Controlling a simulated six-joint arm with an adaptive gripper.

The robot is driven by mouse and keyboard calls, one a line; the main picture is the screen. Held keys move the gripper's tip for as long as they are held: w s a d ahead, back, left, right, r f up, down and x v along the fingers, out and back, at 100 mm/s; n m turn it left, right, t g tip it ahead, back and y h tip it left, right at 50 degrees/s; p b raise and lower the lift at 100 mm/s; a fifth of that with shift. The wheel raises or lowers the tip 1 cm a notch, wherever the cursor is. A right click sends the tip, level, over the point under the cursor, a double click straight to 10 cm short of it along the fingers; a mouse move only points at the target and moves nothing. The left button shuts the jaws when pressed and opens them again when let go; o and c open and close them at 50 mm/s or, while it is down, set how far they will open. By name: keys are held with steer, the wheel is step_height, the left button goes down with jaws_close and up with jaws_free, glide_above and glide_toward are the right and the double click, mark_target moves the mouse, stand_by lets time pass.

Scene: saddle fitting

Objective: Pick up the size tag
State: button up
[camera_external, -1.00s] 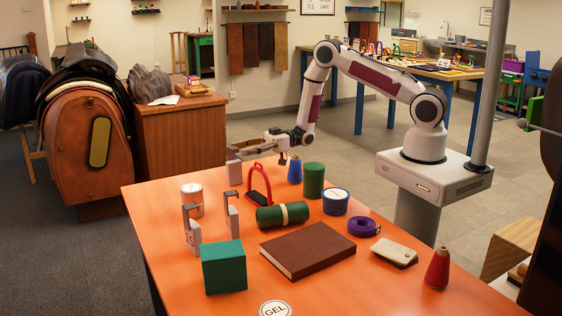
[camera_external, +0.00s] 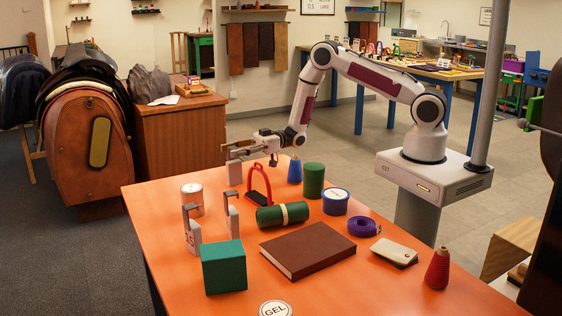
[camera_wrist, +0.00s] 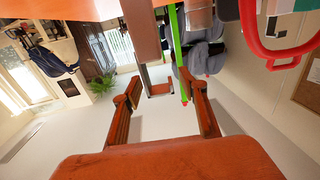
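No thing is clearly legible as the size tag. A flat cream piece (camera_external: 396,250) with rounded corners and a dark layer under it lies at the right of the orange table, and I cannot tell if it is the tag. My gripper (camera_external: 234,150) is in the air past the table's far edge, behind the red stirrup (camera_external: 259,185), well away from the cream piece. In the wrist view my gripper (camera_wrist: 162,88) has its two fingers wide apart with nothing held between them. The red stirrup shows in part at the upper right of the wrist view (camera_wrist: 274,50).
Two grey hooked stands (camera_external: 192,232), a green box (camera_external: 223,268), a brown book (camera_external: 307,250), a green roll (camera_external: 270,216), a purple strap (camera_external: 364,227) and a red cone (camera_external: 437,269) stand on the orange table (camera_external: 170,262). The front right of the table is mostly clear.

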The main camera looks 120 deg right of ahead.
jaws_close()
steer(key=shift+r, duration=0.15)
steer(key=shift+r, duration=4.85)
